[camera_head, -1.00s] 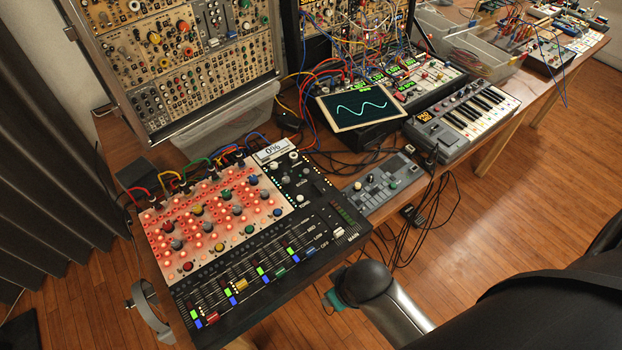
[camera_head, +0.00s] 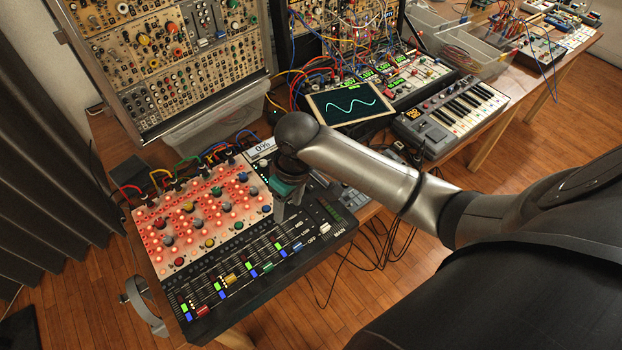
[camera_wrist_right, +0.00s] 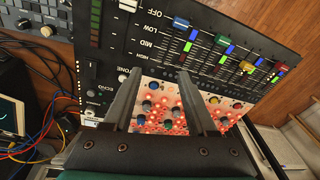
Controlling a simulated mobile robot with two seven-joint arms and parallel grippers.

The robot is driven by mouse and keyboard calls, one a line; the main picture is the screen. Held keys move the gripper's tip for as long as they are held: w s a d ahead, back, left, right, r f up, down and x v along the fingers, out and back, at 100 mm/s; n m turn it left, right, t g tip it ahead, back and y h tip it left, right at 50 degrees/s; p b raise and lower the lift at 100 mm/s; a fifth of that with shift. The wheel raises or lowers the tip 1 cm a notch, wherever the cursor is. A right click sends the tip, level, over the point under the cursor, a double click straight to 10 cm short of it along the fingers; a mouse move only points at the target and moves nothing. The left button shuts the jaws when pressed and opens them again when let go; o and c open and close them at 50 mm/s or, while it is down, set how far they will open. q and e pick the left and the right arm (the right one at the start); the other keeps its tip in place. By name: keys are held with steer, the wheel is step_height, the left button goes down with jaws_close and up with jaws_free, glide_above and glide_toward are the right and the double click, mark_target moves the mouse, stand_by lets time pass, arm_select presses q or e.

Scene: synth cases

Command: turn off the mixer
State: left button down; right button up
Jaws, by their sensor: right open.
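The mixer (camera_head: 250,262) is a black console with coloured faders at its front and a panel of red-lit knobs behind them. A white fader (camera_head: 325,228) stands by the word MAIN at its right end. A small display (camera_head: 262,148) at its back is partly hidden by my right arm. My right gripper (camera_head: 282,214) points down over the mixer, between the knob panel and the faders. In the right wrist view, its two fingers (camera_wrist_right: 158,76) are apart with nothing between them. The mixer's faders (camera_wrist_right: 225,47) lie beyond the fingertips. I cannot tell whether the fingertips touch the mixer. My left gripper is not in view.
A screen with a green wave (camera_head: 352,102) and a small keyboard (camera_head: 452,116) stand to the right. A modular rack (camera_head: 175,60) stands behind, with patch cables nearby. Open floor lies in front.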

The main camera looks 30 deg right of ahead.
mark_target(312, 187)
steer(key=w+d+r+m+g+h, duration=0.1)
steer(key=w+d+r+m, duration=0.2)
steer(key=w+d+r, duration=0.6)
steer(key=f+b, duration=0.1)
steer(key=f, duration=0.4)
steer(key=s+d+f+b, duration=0.1)
steer(key=f, duration=0.4)
steer(key=s+f+b, duration=0.1)
steer(key=f, duration=0.5)
steer(key=shift+d, duration=0.15)
jaws_close()
